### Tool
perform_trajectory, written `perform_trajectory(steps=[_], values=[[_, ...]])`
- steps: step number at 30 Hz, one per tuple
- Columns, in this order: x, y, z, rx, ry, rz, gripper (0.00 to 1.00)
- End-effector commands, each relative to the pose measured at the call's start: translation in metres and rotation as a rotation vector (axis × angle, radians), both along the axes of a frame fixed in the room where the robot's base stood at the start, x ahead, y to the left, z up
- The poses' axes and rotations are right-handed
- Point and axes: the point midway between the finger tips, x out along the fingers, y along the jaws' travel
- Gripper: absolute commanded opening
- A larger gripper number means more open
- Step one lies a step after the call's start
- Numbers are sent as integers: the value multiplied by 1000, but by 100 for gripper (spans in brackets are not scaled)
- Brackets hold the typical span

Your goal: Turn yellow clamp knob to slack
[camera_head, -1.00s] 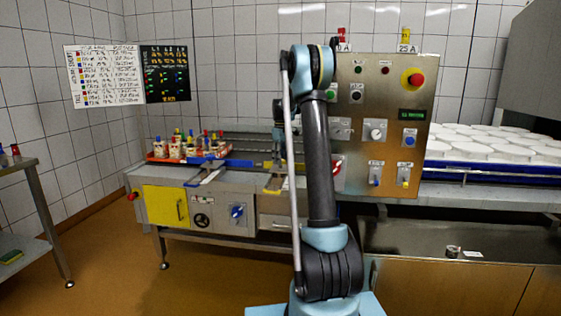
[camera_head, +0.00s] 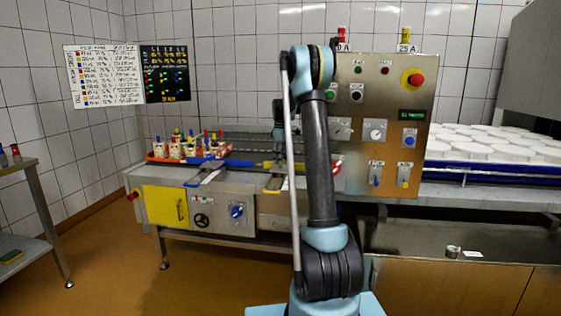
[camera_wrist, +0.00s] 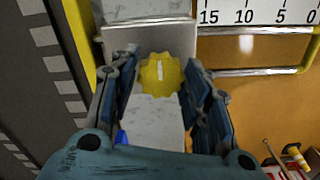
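The yellow clamp knob (camera_wrist: 160,74) is round with a notched rim and a white line across its face. In the wrist view the line runs nearly straight up and down. My gripper (camera_wrist: 157,70) is open, with one dark blue finger on each side of the knob. A narrow gap seems to show on both sides; I cannot tell whether either finger touches it. In the head view I cannot make out the knob, and my arm covers part of that area.
A steel control panel (camera_head: 392,75) with a red button (camera_head: 415,78) stands right of my arm. A yellow panel (camera_head: 166,206) and a blue knob (camera_head: 237,211) are on the machine's front. A numbered scale (camera_wrist: 255,13) lies right of the knob.

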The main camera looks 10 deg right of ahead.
Motion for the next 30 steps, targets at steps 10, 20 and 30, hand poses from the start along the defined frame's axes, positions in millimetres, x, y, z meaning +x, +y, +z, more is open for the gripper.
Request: perform_trajectory(steps=[10,20,30], values=[[0,0,0,1,1,-1,61],[0,0,29,1,2,-1,61],[0,0,92,0,2,-1,61]])
